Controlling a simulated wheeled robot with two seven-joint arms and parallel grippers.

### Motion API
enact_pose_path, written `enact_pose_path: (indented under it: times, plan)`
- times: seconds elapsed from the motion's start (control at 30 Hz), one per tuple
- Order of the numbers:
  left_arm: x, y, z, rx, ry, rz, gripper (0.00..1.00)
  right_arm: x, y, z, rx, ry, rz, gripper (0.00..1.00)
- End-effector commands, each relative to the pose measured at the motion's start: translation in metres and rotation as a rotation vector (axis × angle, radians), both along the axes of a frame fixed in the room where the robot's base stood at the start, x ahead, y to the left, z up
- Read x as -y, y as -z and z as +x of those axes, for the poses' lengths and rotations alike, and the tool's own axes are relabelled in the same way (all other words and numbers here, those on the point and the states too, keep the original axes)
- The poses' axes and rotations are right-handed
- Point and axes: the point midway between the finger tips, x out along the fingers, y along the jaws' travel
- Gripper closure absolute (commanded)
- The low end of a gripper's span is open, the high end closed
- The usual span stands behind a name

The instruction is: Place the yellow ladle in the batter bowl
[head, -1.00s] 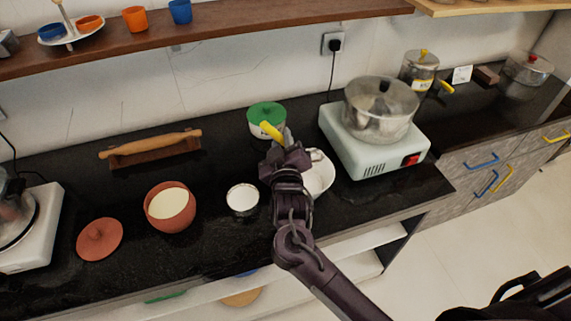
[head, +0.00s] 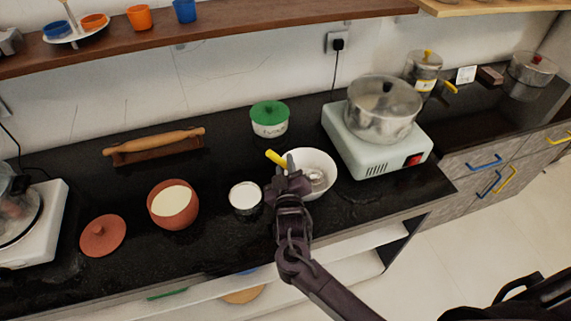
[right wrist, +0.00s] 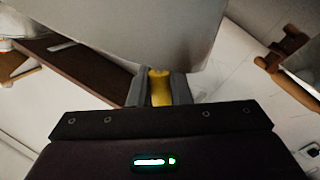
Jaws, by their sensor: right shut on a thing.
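My right gripper (head: 284,168) is shut on the yellow ladle (head: 275,157), whose yellow handle end sticks out to the upper left of the fingers. In the right wrist view the yellow handle (right wrist: 160,88) sits between the two fingers, and a large grey surface fills the space beyond. A white bowl (head: 325,160) is just right of and partly behind the gripper; a greyish shape shows inside it, unclear whether part of the ladle. A round clay pot (head: 172,217) with pale, batter-like contents stands to the left, apart from the gripper. My left gripper is not in view.
A small cup of white contents (head: 245,208) stands between clay pot and gripper. A clay lid (head: 103,236), rolling pin (head: 155,144), green-lidded pot (head: 269,125) and a stove (head: 365,160) with a steel pot (head: 384,115) surround the free black counter.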

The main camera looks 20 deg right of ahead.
Motion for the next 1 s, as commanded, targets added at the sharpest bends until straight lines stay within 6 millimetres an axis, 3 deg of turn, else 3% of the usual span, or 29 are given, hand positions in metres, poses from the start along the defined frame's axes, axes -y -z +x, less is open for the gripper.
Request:
enact_pose_path:
  times: [0.03,0.07,0.23,0.57,0.73,1.0]
  plan:
    - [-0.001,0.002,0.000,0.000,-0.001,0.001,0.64,0.000,0.003,0.000,0.000,0.000,0.000,1.00]
    - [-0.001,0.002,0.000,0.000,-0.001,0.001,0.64,0.000,0.003,0.000,-0.001,0.001,0.000,0.81]
    - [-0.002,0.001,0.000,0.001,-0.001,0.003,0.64,0.000,0.002,0.000,-0.001,0.001,0.000,0.61]
    - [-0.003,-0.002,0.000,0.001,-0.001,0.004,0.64,0.000,-0.003,0.000,0.000,0.000,0.000,0.61]
    - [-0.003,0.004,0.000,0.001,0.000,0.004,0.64,-0.005,0.001,-0.024,-0.002,-0.001,0.000,0.61]
    - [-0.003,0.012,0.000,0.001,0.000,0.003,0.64,-0.017,0.001,-0.081,-0.003,-0.001,0.001,0.61]
